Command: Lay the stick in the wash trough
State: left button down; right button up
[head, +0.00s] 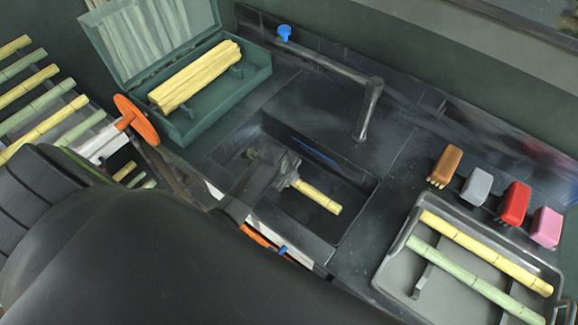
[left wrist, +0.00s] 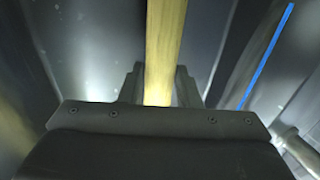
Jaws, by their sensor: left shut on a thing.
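The wash trough (head: 352,212) is a dark sunken basin in the middle of the counter in the head view. My left gripper (head: 285,172) reaches into it from the lower left and is shut on a yellow stick (head: 318,197). The stick's right part sticks out past the fingers, within the trough outline. Its middle is hidden by the gripper. In the left wrist view the yellow stick (left wrist: 164,45) runs up between the two fingers. I cannot tell whether the stick touches the trough floor. My right gripper is not in view.
A faucet (head: 368,108) with a blue knob (head: 284,33) overhangs the trough's back. A green box (head: 258,72) holds yellow sticks at the back left. A grey tray (head: 393,262) with a yellow and a green stick is at right, below several coloured brushes (head: 514,203). An orange wheel (head: 136,120) stands left.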

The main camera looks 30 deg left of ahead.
pick_arm(q)
jog(key=shift+f, duration=0.3)
jog(key=shift+c, duration=2.1)
grip_release()
jog(key=p+v, duration=0.7)
jog(key=p, duration=0.1)
